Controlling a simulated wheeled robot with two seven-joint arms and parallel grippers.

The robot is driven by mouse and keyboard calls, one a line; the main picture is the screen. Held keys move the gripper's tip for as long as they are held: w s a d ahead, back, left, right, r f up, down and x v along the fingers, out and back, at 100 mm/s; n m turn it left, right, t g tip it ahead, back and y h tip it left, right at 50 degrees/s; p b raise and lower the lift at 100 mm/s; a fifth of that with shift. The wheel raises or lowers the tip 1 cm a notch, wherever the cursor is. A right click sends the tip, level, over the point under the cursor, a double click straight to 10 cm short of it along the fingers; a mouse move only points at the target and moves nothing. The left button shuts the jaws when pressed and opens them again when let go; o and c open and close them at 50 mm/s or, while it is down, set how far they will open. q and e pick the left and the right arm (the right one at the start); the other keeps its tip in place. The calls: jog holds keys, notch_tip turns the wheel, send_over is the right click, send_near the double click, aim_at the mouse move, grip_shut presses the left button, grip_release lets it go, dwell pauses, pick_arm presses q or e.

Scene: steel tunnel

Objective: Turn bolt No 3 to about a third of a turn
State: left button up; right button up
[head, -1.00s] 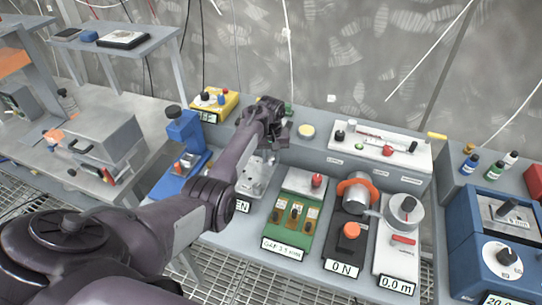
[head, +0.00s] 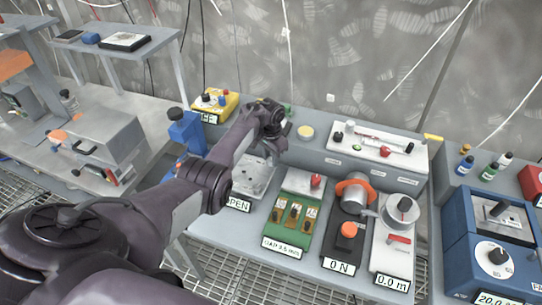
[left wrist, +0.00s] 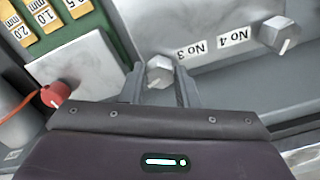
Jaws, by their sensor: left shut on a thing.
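Bolt No 3 (left wrist: 159,72) is a grey hex head on a grey panel, beside its white "No 3" label (left wrist: 192,50). My left gripper (left wrist: 160,76) is shut on it in the left wrist view, one finger on each side of the head. The lower part of the bolt is partly hidden between the fingers, and I cannot read its angle clearly. In the head view my left gripper (head: 277,135) is over the far part of the bench and hides the bolt. My right gripper is in neither view.
Bolt No 4 (left wrist: 282,35) stands to the right with its label. A red knob (left wrist: 55,95) on a grey block and a green gauge board (left wrist: 65,22) are at the left. In the head view, an orange-ringed cylinder (head: 354,192) and a dial (head: 402,208) stand to the right.

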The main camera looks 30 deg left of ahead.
pick_arm(q)
jog(key=m, duration=0.4)
jog(key=shift+m, duration=0.3)
jog(key=m+b, duration=0.1)
jog(key=m, duration=0.4)
jog(key=shift+r, duration=0.1)
jog(key=shift+m, duration=0.3)
jog(key=o, duration=1)
notch_tip(320, 180, up, 8)
jog(key=shift+f+p, duration=0.1)
jog(key=shift+p, duration=0.55)
